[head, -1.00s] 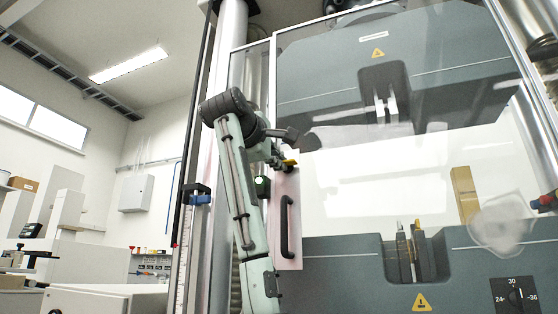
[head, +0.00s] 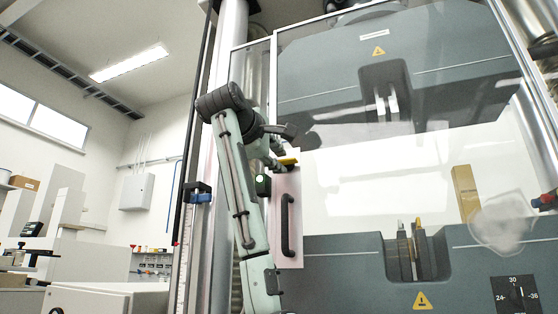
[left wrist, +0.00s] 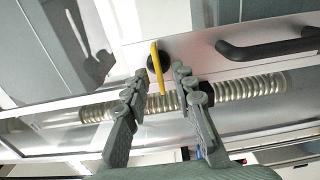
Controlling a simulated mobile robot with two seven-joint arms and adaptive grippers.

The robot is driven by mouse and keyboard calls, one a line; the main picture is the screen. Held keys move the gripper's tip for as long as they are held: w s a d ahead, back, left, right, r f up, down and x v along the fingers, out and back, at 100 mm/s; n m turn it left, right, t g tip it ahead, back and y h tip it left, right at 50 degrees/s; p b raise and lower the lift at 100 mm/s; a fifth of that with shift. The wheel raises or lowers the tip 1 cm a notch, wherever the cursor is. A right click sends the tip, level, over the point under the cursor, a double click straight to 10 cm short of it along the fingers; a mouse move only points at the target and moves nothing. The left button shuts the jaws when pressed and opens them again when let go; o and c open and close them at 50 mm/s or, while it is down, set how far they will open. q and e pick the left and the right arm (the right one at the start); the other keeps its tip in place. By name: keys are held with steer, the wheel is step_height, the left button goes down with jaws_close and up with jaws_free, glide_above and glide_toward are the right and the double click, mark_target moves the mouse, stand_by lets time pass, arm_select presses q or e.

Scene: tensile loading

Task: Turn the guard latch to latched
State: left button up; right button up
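The guard latch is a yellow lever (head: 288,160) on a dark round hub, above the black door handle on the clear guard door. In the left wrist view the yellow lever (left wrist: 158,68) stands between the fingertips of my left gripper (left wrist: 160,82), with a gap on both sides. My left gripper (head: 280,162) is open at the latch; its fingers are small and partly hidden in the head view. A green light (head: 260,180) glows on a dark box left of the latch. My right gripper is not in view.
The black door handle (head: 287,225) sits just below the latch and also shows in the left wrist view (left wrist: 270,45). A ribbed spring-like column (left wrist: 245,88) runs behind the fingers. The large test machine with its lower grip (head: 415,255) stands behind the guard.

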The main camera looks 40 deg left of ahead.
arm_select(q)
steer(key=v, duration=1.1)
steer(key=shift+s+d, duration=0.1)
